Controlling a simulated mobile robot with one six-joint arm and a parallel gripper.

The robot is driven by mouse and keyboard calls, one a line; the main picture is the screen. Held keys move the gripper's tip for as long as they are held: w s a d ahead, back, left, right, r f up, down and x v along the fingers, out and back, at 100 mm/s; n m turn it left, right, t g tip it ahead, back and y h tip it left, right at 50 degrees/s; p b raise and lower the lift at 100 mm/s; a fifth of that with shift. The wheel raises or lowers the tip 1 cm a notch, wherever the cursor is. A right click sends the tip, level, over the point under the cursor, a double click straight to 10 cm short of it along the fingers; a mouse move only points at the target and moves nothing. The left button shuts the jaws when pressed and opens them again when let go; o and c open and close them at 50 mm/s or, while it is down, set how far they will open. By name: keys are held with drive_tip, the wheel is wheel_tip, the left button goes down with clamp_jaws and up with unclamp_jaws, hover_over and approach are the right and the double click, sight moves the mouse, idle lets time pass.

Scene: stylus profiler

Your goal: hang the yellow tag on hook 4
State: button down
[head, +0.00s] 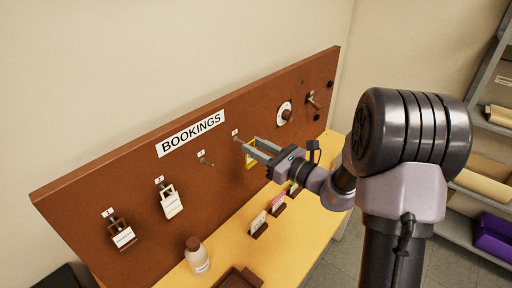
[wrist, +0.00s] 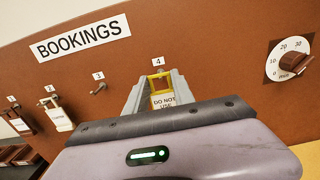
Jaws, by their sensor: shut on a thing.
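The yellow tag (wrist: 160,86), with a white "DO NOT USE" label, is upright between the fingers of my gripper (wrist: 158,92), which is shut on it. In the head view the tag (head: 251,158) shows partly behind the fingers of my gripper (head: 250,150), close to the board. Hook 4 (head: 238,139) sticks out of the board just left of the fingertips. In the wrist view its "4" label is right above the tag, and the hook is mostly hidden. I cannot tell whether the tag's opening is around the hook.
The brown BOOKINGS board (head: 130,180) holds hook 3 (head: 206,162), which is bare, and tags on hooks 1 (head: 122,235) and 2 (head: 170,202). A dial (head: 285,113) is to the right. A bottle (head: 197,255) and small card holders (head: 259,224) stand on the table below.

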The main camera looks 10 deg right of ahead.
drive_tip(key=shift+p+x, duration=0.4)
drive_tip(key=shift+x, duration=1.55)
drive_tip(key=shift+f, duration=0.1)
drive_tip(key=shift+f+b, duration=0.45)
drive_tip(key=shift+b, duration=0.05)
drive_tip(key=c, duration=1)
unclamp_jaws()
drive_tip(key=shift+c, duration=0.3)
drive_tip(key=b+v, duration=0.2)
drive_tip(key=v, duration=0.6)
